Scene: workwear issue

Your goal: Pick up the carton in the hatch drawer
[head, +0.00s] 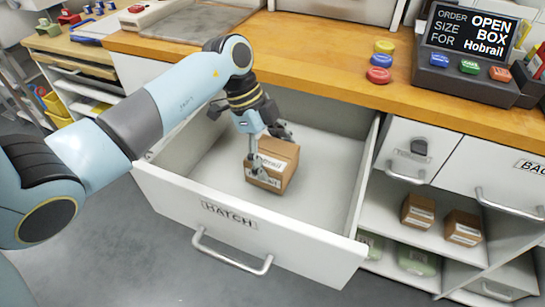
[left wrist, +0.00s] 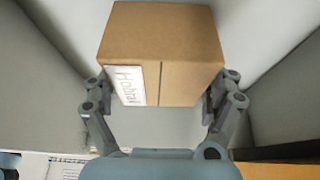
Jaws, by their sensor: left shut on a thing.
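The carton (head: 281,163) is a small brown box with a white label, inside the open white hatch drawer (head: 228,214) marked HATCH. My left gripper (head: 264,158) reaches down into the drawer and is shut on the carton. In the left wrist view the carton (left wrist: 162,55) sits between the two fingertips (left wrist: 160,95), one at each side. Its label reads "Hobrail". Part of the carton is hidden behind the gripper in the head view. I cannot tell whether it touches the drawer floor. My right gripper is not in view.
The wooden counter (head: 330,62) runs behind the drawer. It carries an order display (head: 470,40) reading "OPEN BOX" and "Hobrail", and stacked coloured discs (head: 380,62). Two more cartons (head: 418,211) (head: 462,228) stand on a shelf to the right. The drawer around the carton is otherwise empty.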

